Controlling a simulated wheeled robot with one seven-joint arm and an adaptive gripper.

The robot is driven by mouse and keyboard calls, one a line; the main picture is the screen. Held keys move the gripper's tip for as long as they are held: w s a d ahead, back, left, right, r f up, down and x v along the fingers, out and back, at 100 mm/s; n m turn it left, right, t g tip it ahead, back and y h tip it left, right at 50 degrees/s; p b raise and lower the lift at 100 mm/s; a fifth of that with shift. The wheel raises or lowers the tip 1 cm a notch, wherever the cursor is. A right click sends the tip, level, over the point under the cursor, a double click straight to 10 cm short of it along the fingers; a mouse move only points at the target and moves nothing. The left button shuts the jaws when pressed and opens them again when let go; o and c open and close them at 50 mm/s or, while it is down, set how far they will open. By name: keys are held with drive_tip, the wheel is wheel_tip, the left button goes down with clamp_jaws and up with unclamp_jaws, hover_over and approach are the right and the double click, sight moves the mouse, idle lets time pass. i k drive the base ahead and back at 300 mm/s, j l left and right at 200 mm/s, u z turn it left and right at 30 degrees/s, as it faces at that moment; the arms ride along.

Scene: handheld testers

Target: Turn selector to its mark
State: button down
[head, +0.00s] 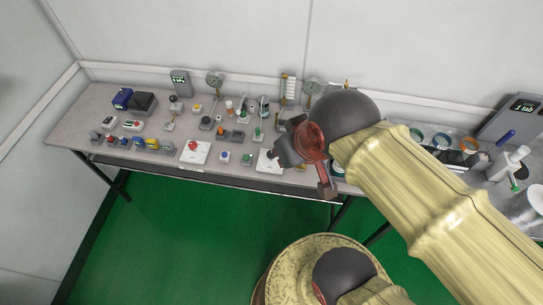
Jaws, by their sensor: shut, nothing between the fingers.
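A white plate (268,164) lies near the front edge of the bench with a small dark knob-like part at its top, right by my gripper. It may be the selector; its mark is too small to see. My gripper (279,149) is shut with nothing in it, just right of and above that dark part. I cannot tell whether they touch. The arm hides part of the bench behind the gripper.
The grey bench (85,114) carries many small testers. A white plate with a red button (194,151) stands to the left, with a blue-topped box (225,156) between. Gauges (215,79) stand at the back. A display (523,106) stands at far right.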

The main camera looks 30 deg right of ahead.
sight(270, 154)
drive_tip(key=k+j+z, duration=0.15)
drive_tip(key=z, duration=0.25)
drive_tip(key=k+j+z, duration=0.15)
drive_tip(key=z, duration=0.2)
drive_tip(key=k+j+z, duration=0.15)
drive_tip(key=z, duration=0.25)
